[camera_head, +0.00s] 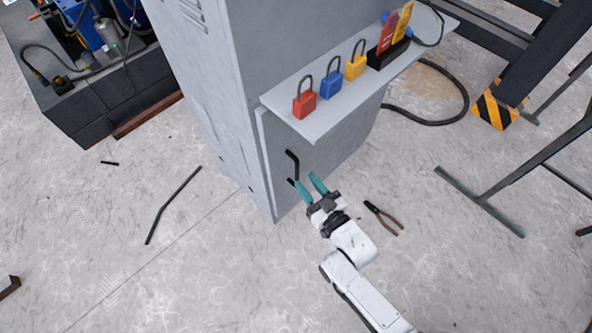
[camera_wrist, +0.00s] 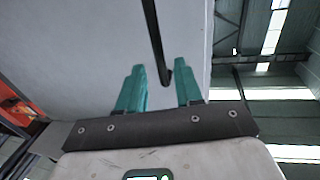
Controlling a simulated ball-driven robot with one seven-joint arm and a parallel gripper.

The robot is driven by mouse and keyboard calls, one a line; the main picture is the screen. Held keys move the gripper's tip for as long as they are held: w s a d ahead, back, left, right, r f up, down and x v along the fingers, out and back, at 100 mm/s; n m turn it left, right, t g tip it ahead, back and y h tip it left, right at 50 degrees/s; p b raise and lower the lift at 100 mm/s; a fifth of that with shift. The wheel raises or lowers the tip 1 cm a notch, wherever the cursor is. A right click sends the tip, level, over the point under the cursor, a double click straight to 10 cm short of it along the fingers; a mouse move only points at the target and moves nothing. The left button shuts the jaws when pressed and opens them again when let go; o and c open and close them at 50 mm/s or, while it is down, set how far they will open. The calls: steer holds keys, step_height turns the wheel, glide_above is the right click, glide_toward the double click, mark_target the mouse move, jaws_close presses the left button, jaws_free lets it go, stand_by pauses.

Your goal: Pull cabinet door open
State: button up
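The grey metal cabinet (camera_head: 222,100) stands upright in the head view, its door (camera_head: 325,160) below a shelf. A black bar handle (camera_head: 292,163) is on the door; its lower part is close to my fingertips. My gripper (camera_head: 309,181) has teal fingers spread apart, just in front of the handle. In the wrist view the handle (camera_wrist: 154,40) runs down from the top and its end lies between the two open fingers (camera_wrist: 161,78). I cannot tell whether a finger touches it. The door looks closed.
The shelf (camera_head: 320,122) above the handle carries red, blue and yellow padlocks. Pliers (camera_head: 383,217) lie on the floor right of my gripper, and a bent rod (camera_head: 172,205) lies left of the cabinet. A metal stand (camera_head: 490,195) is at right. The floor in front is mostly free.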

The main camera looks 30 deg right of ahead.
mark_target(297, 170)
steer(key=w, duration=0.4)
steer(key=w+b, duration=0.1)
steer(key=shift+w+a, duration=0.3)
steer(key=shift+w, duration=0.1)
jaws_close()
